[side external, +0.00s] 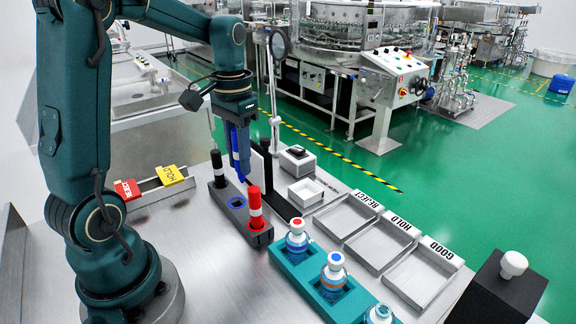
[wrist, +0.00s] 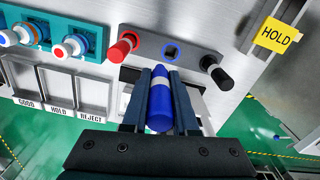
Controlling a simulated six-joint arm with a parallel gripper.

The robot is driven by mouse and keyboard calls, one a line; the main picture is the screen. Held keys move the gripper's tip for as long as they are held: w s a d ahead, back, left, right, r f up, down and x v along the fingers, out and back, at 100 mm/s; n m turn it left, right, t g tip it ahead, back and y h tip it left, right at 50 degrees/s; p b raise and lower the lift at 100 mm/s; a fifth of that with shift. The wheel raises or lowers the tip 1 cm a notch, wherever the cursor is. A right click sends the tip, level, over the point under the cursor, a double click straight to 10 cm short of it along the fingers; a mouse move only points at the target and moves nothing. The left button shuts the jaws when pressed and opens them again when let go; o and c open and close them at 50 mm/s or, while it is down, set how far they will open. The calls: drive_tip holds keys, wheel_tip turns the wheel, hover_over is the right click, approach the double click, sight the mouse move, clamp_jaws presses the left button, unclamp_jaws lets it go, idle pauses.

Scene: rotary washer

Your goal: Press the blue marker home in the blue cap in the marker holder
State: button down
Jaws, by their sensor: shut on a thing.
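My gripper (wrist: 161,92) is shut on the blue marker (wrist: 159,105), which has a pale band and lies between the two fingers in the wrist view. In the side external view my gripper points down and holds the marker above the dark marker holder (side external: 222,195). The blue cap (side external: 237,202) sits in the holder's middle slot, and it also shows as a blue ring in the wrist view (wrist: 172,51). The marker is apart from the cap. A red marker (side external: 255,205) and a black marker (side external: 217,165) stand in the slots either side.
A teal rack (side external: 310,278) with several capped vials stands in front. REJECT, HOLD and GOOD trays (side external: 385,240) lie to the right. A yellow HOLD sign (side external: 171,175) and a red sign (side external: 128,189) are at left. A black stand and grey box (side external: 298,158) are behind the holder.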

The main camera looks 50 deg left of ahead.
drive_tip(key=shift+n, duration=0.5)
drive_tip(key=shift+s+a+f, duration=0.15)
drive_tip(key=shift+a+f, duration=0.15)
drive_tip(key=shift+f, duration=1.05)
drive_tip(key=shift+s+a+f, duration=0.1)
drive_tip(key=shift+a+f, duration=0.25)
drive_tip(key=shift+f, duration=1.05)
drive_tip(key=shift+s+a+f, duration=0.15)
drive_tip(key=shift+a+f, duration=0.15)
drive_tip(key=shift+f, duration=1.05)
drive_tip(key=shift+f, duration=0.3)
drive_tip(key=c, duration=0.6)
unclamp_jaws()
